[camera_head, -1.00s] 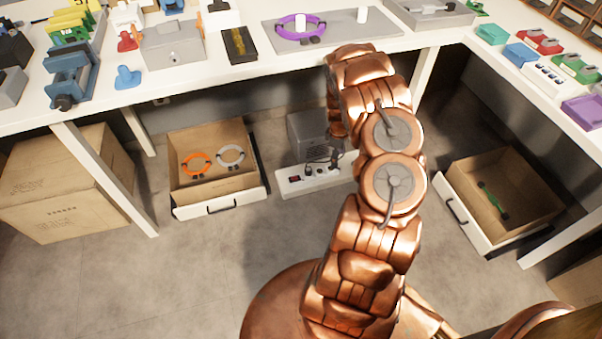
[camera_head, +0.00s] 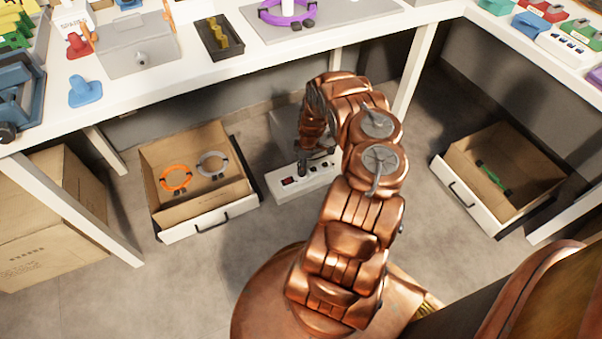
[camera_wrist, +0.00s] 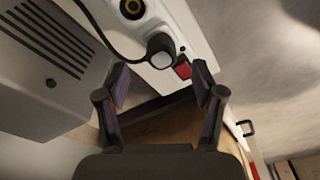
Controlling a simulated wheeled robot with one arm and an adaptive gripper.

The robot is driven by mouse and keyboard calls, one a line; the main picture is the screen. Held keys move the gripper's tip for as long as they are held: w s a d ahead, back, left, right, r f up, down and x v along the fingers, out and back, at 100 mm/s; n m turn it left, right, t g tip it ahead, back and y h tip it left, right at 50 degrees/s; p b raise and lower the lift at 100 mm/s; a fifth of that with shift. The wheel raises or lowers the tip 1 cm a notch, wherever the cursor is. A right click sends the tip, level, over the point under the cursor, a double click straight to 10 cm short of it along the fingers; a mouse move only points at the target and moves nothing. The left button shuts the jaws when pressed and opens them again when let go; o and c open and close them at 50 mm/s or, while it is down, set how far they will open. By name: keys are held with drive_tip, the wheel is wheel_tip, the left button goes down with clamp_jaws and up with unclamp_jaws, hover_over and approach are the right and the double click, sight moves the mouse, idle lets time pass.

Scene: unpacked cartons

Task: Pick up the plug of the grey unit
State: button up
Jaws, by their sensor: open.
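The grey unit (camera_wrist: 45,85), with slotted vents, fills the left of the wrist view. In the head view the grey unit (camera_head: 284,128) stands under the table, partly hidden behind my arm. A plug (camera_wrist: 160,50) with a black cable sits in the white power strip (camera_wrist: 185,22), close to a red switch (camera_wrist: 183,68). The cable runs up and left past the unit; its far end is out of view. My gripper (camera_wrist: 161,76) is open and empty. Its fingers reach toward the strip, either side of the plug's line, with the plug just beyond the tips.
The power strip (camera_head: 308,186) lies on the floor below the table edge. An open drawer-like box (camera_head: 207,208) with orange and grey rings stands left of it; another (camera_head: 475,205) holding a green item is at right. A table leg (camera_head: 412,85) stands behind my arm.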

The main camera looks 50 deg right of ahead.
drive_tip(key=f+b, duration=0.2)
drive_tip(key=f, duration=0.2)
drive_tip(key=shift+w+a+f+b, duration=0.15)
drive_tip(key=shift+a+f+b, duration=0.1)
drive_tip(key=shift+f+b, duration=0.15)
drive_tip(key=shift+r, duration=0.1)
drive_tip(key=shift+c, duration=0.2)
clamp_jaws()
